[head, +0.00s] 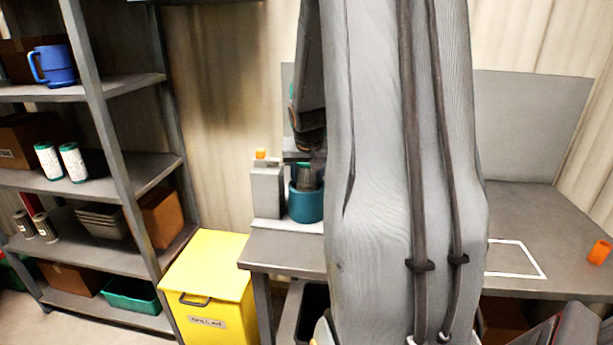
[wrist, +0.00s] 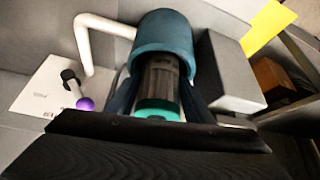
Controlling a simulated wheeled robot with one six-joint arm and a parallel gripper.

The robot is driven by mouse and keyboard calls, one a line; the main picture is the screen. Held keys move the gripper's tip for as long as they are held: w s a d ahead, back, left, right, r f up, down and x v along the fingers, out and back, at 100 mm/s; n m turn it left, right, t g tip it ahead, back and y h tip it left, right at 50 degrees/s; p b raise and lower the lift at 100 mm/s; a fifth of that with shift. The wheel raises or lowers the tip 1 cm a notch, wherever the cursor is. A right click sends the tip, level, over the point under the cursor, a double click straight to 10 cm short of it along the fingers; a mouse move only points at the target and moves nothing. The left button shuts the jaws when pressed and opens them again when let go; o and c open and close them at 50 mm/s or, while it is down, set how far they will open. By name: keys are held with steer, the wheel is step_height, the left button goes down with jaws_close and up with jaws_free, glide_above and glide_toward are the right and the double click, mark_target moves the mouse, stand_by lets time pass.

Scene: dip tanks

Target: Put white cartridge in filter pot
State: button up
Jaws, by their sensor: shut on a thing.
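My gripper (wrist: 160,102) is shut on a dark grey cartridge (wrist: 160,75) with a green end cap. The cartridge's far end reaches into the mouth of the teal filter pot (wrist: 163,32); how deep it sits cannot be told. In the head view the grey cartridge (head: 306,178) shows above the pot (head: 306,205), below my wrist. Two white cartridges with green ends, a left one (head: 48,161) and a right one (head: 74,162), stand on the middle shelf, away from my gripper.
Two grey cartridges (head: 44,228) stand on a lower shelf. A grey block (wrist: 228,75) stands beside the pot; a white pipe (wrist: 88,40) runs on its other side. A purple-knobbed lever (wrist: 85,103) is nearby. A yellow bin (head: 208,275) stands between shelf and bench. My arm hides the bench's middle.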

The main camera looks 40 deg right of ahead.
mark_target(307, 164)
steer(key=shift+s+a+f+b, duration=0.1)
steer(key=shift+s+f+b, duration=0.05)
steer(key=shift+f+b, duration=0.45)
steer(key=shift+c, duration=0.2)
steer(key=o, duration=1.2)
steer(key=shift+s+f, duration=0.1)
steer(key=shift+f, duration=0.1)
steer(key=shift+r+p, duration=0.55)
steer(key=shift+p, duration=0.25)
steer(key=r, duration=0.4)
steer(key=shift+s+a+r, duration=0.15)
steer(key=shift+a, duration=0.1)
steer(key=v, duration=0.3)
steer(key=b+v, duration=0.1)
steer(key=v, duration=0.2)
steer(key=shift+s+a, duration=0.1)
steer(key=shift+s, duration=0.2)
steer(key=s+a+f+n+g+y, duration=0.1)
steer(key=s+a+f, duration=0.3)
steer(key=a, duration=0.6)
steer(key=s+a+f+n+g+y, duration=0.1)
steer(key=s+a+f+n, duration=0.3)
steer(key=a, duration=0.6)
steer(key=s+a+f+n+g+y, duration=0.1)
steer(key=s+a+f+n, duration=0.1)
steer(key=s+a+f, duration=0.2)
steer(key=a+f, duration=0.3)
steer(key=a, duration=0.3)
steer(key=shift+f+n+g+y, duration=0.3)
steer(key=shift+g, duration=0.1)
